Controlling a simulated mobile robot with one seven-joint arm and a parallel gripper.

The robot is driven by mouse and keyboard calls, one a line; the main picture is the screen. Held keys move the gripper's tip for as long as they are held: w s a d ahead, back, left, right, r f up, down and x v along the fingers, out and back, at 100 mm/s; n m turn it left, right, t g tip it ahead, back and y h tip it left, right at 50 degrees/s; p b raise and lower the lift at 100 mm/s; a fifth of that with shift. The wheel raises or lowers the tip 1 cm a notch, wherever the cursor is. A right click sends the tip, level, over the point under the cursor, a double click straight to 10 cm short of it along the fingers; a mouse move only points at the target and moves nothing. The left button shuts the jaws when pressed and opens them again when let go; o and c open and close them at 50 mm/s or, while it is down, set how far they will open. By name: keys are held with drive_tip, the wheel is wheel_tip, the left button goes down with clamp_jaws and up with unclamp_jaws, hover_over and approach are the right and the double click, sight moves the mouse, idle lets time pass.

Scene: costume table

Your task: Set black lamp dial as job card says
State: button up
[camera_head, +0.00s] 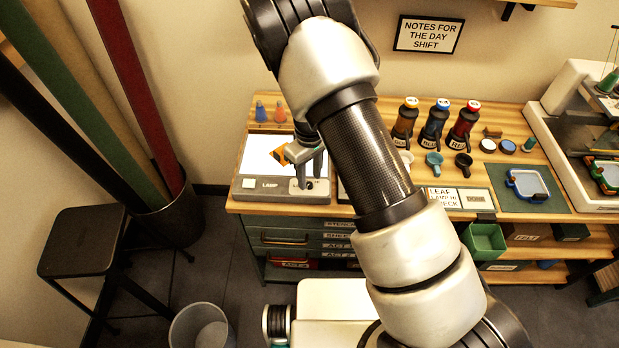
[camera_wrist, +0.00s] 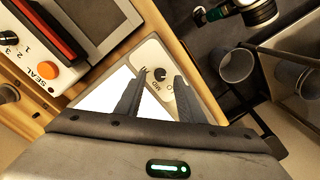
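The black lamp dial (camera_wrist: 160,74) sits on a pale plate at the front of the lamp box (camera_head: 251,195), which has a glowing white top. The dial's pointer setting is too small to tell, and the letters around it are partly hidden. My gripper (camera_wrist: 161,77) is open, one finger on each side of the dial, with gaps showing in the wrist view. In the head view my gripper (camera_head: 306,178) reaches down over the box's front right. A job card (camera_head: 443,197) on the bench front seems to read "LEAF, LAMP HI, CHECK".
An orange piece (camera_head: 281,155) lies on the lit top. A seal machine with an orange button (camera_wrist: 47,70) stands beside the box. Bottles (camera_head: 435,120) stand behind my arm. A bin (camera_head: 201,326) is on the floor.

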drive_tip(key=shift+f, duration=0.8)
clamp_jaws()
